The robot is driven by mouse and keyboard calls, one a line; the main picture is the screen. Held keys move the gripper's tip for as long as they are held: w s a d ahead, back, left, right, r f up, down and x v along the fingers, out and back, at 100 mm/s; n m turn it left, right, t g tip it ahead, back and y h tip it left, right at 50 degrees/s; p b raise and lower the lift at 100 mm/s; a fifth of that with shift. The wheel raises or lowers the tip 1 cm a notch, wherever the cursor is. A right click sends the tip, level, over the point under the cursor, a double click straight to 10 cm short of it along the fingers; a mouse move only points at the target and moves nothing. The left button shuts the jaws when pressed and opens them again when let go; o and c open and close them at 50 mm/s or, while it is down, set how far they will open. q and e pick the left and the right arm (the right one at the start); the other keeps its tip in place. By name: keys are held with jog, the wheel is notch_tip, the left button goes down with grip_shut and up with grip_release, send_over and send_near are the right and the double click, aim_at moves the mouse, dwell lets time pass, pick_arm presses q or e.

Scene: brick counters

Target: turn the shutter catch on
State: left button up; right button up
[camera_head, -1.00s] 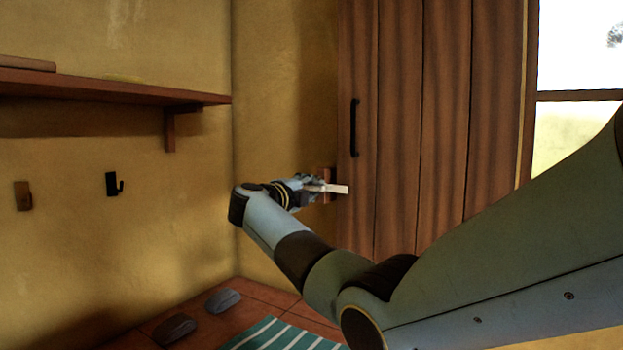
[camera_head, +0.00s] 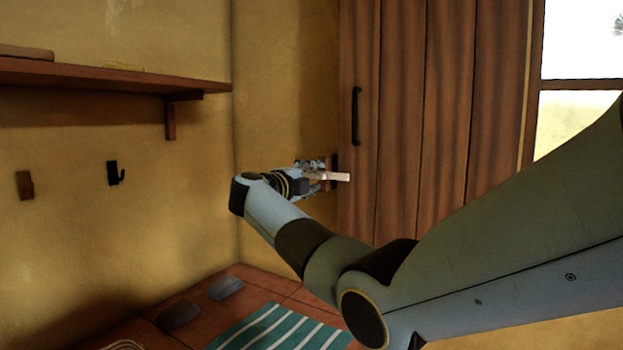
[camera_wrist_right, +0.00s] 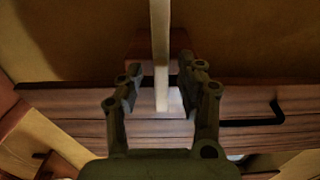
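The shutter catch is a pale bar (camera_head: 335,177) on a small wooden block (camera_head: 328,163) at the shutter's left edge. The bar lies about level and its right end reaches over the edge of the brown plank shutter (camera_head: 400,120). My right gripper (camera_head: 314,176) is at the catch, its fingers spread above and below the bar. In the right wrist view the pale bar (camera_wrist_right: 160,55) runs between the two open fingers of the gripper (camera_wrist_right: 160,85), with a gap visible on both sides. My left gripper is out of view.
The shutter has a black handle (camera_head: 356,115). A wooden shelf (camera_head: 100,78) and two hooks, one brown (camera_head: 25,185) and one black (camera_head: 114,173), are on the left wall. Below are a tiled counter (camera_head: 255,280), a striped cloth (camera_head: 280,328) and two grey objects (camera_head: 180,315).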

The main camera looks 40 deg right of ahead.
jog(key=v, duration=1.2)
